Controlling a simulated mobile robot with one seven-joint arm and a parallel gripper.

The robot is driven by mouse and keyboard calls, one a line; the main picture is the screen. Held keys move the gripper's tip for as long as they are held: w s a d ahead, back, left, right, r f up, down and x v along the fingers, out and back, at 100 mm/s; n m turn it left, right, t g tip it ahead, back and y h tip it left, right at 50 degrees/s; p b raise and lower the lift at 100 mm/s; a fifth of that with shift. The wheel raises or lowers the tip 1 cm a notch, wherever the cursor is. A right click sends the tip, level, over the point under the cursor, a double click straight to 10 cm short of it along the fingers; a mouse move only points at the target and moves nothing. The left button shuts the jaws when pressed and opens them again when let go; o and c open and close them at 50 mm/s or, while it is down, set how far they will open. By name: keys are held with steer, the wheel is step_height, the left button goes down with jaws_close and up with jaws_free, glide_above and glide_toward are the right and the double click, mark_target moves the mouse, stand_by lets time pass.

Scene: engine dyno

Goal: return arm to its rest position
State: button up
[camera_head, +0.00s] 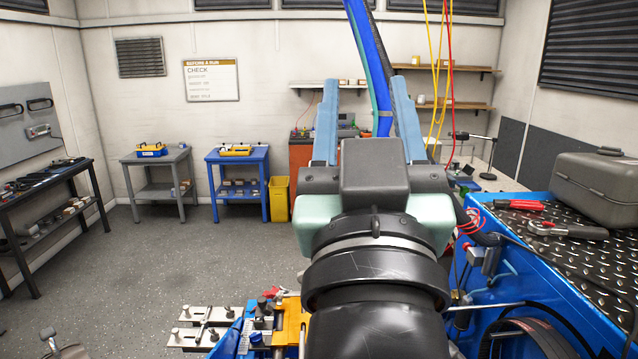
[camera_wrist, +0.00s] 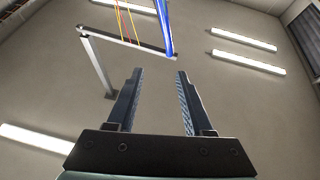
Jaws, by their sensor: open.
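My gripper (camera_head: 367,100) is raised in the middle of the head view, with its two blue-grey fingers pointing up and spread apart. Nothing is between the fingers. In the wrist view my gripper (camera_wrist: 155,80) is also open and empty, facing the ceiling (camera_wrist: 230,110). My dark wrist and forearm fill the lower middle of the head view and hide what lies behind them.
A blue hose (camera_head: 370,55) hangs behind the fingers, with yellow cables (camera_head: 437,70) to its right.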

steer(key=s+a+r+t+y+b, duration=0.1)
steer(key=s+a+r+t, duration=0.2)
steer(key=s, duration=0.4)
steer(key=shift+a+r+t+y, duration=0.25)
steer(key=shift+r+t+y, duration=0.05)
steer(key=shift+r, duration=0.1)
steer(key=shift+w, duration=0.1)
